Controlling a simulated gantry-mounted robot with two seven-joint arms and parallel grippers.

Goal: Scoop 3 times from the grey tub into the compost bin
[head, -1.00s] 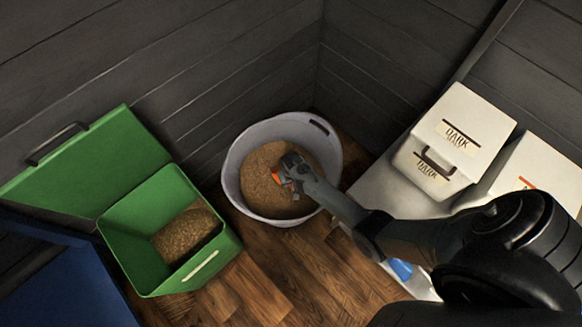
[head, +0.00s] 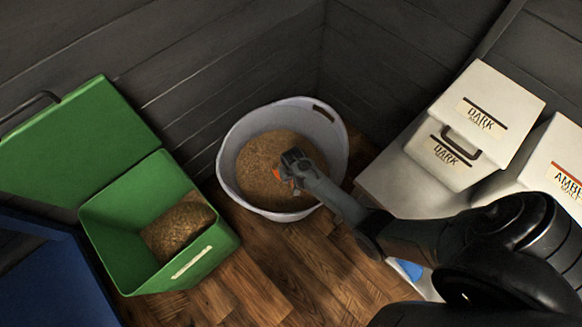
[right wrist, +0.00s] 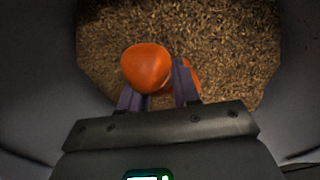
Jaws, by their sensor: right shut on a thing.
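The grey tub (head: 231,181) stands on the floor in the corner, partly filled with brown grain (head: 262,160). My right gripper (head: 290,182) reaches down inside the tub and is shut on an orange scoop. In the right wrist view the orange scoop (right wrist: 146,68) sits between the fingers (right wrist: 160,92), with the grain (right wrist: 230,50) behind it. I cannot tell whether the scoop touches the grain or holds any. The green compost bin (head: 128,205) stands open at the left, with a heap of brown grain (head: 180,228) in it. My left gripper is not in view.
The bin's green lid (head: 75,150) leans open towards the wall. A blue bin (head: 50,275) stands at the lower left. White malt boxes (head: 490,100) stand on a pale surface (head: 385,185) at the right. Wooden floor (head: 270,270) is clear between tub and bin.

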